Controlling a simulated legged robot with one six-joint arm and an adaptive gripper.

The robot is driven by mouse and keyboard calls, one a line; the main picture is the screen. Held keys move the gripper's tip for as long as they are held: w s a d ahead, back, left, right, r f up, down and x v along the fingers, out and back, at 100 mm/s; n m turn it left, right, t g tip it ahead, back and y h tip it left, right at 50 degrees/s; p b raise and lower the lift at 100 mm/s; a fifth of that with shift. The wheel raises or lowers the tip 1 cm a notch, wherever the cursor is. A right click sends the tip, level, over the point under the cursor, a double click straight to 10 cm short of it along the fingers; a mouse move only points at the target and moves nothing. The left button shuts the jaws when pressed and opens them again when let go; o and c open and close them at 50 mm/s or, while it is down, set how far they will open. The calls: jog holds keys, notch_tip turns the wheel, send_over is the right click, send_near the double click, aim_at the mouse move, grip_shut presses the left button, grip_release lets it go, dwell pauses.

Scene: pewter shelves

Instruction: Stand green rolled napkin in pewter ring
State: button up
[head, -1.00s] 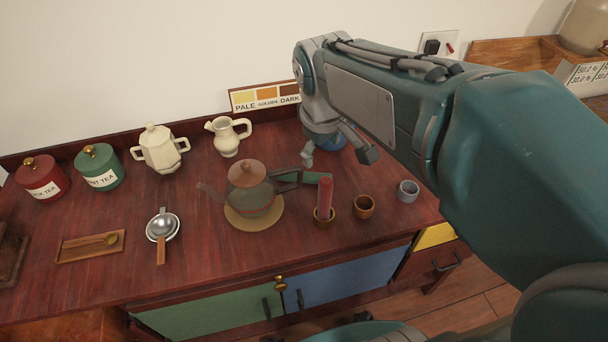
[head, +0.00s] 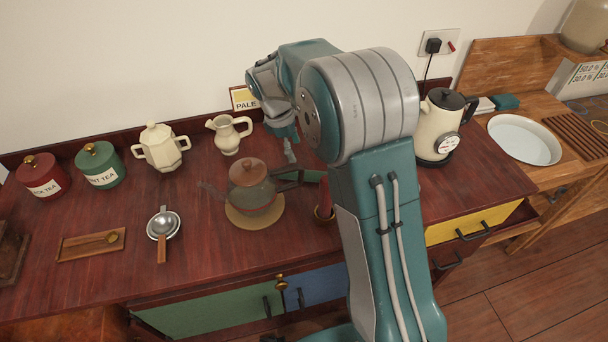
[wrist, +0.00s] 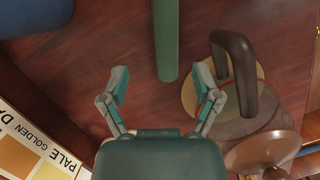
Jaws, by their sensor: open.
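The green rolled napkin (head: 314,176) lies on the dark red table, just right of the teapot's handle. In the wrist view the green napkin (wrist: 166,40) runs up to the top edge, its near end between and beyond my fingertips. My gripper (wrist: 161,86) is open with nothing between its fingers. In the head view my gripper (head: 287,147) is above the table behind the teapot, partly hidden by my arm. The pewter ring is not visible now; my arm covers that part of the table.
The teapot (head: 250,190) on its round mat stands close to the napkin; its handle (wrist: 234,70) is beside my right finger. A red roll (head: 325,194) stands at my arm's edge. A shade card (wrist: 35,150) and a blue object (wrist: 32,14) are at left. A kettle (head: 440,120) stands right.

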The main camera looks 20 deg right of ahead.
jog(key=x, duration=0.3)
jog(key=shift+f, duration=0.1)
jog(key=x, duration=0.5)
jog(key=shift+s+a+f, duration=0.1)
jog(key=shift+s+a, duration=0.05)
jog(key=shift+s, duration=0.3)
grip_shut()
